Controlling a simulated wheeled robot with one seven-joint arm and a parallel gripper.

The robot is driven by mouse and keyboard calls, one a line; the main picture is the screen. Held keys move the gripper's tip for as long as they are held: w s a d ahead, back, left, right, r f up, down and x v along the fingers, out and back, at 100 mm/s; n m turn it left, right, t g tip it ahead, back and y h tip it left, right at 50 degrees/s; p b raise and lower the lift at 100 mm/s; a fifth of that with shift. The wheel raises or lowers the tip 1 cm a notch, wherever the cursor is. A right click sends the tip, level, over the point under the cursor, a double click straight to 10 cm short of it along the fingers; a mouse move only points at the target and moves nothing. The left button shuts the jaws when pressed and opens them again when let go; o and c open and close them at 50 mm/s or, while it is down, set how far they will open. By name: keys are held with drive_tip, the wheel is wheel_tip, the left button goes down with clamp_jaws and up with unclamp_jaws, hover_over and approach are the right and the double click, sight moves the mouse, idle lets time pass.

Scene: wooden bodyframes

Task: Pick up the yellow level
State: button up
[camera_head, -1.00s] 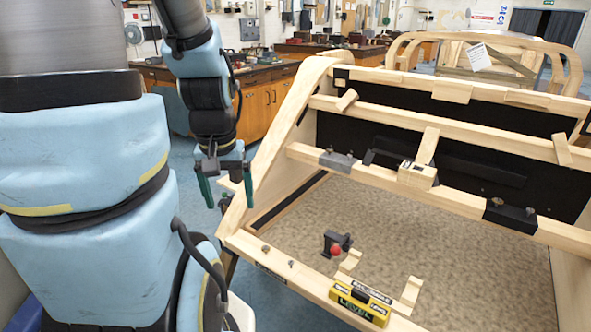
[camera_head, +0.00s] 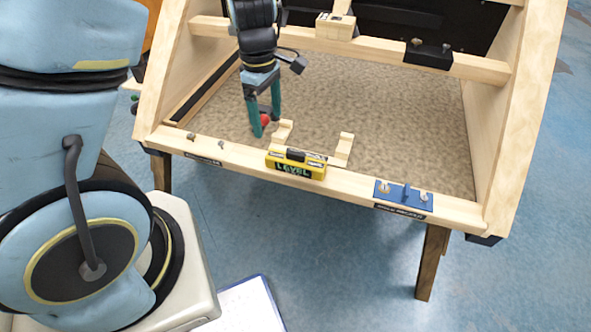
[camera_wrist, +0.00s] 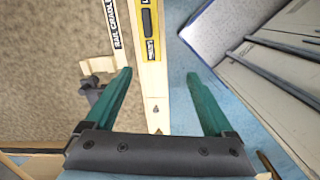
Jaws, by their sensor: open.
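The yellow level (camera_head: 296,164), with a black top part and green lettering on its face, lies on the front wooden rail (camera_head: 235,154) of the frame. In the wrist view the level (camera_wrist: 149,27) shows at the top centre, past my fingertips. My gripper (camera_head: 264,119) points down, open, left of the level and behind the front rail in the head view. In the wrist view my gripper (camera_wrist: 157,83) has its two green fingers wide apart, with the rail between them and nothing held. A red ball (camera_head: 265,119) shows between the fingers in the head view.
Two wooden brackets (camera_head: 343,149) stand behind the level. A blue plate with knobs (camera_head: 404,195) sits on the rail to the right. A black block (camera_head: 428,54) is on the crossbar behind. A clipboard (camera_head: 243,307) lies below, before the frame.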

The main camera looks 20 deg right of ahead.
drive_tip(key=n+b, duration=0.1)
drive_tip(key=n, duration=0.1)
hover_over(296, 160)
drive_tip(key=f, duration=0.4)
drive_tip(key=shift+w+d+f, duration=0.2)
drive_tip(key=shift+w+d, duration=0.05)
drive_tip(key=shift+w, duration=0.15)
wheel_tip(296, 160, down, 5)
drive_tip(key=shift+f+b, duration=0.15)
drive_tip(key=shift+b, duration=0.3)
drive_tip(key=shift+a+f, duration=0.1)
drive_tip(key=shift+f, duration=2.65)
clamp_jaws()
drive_tip(key=shift+r, duration=0.1)
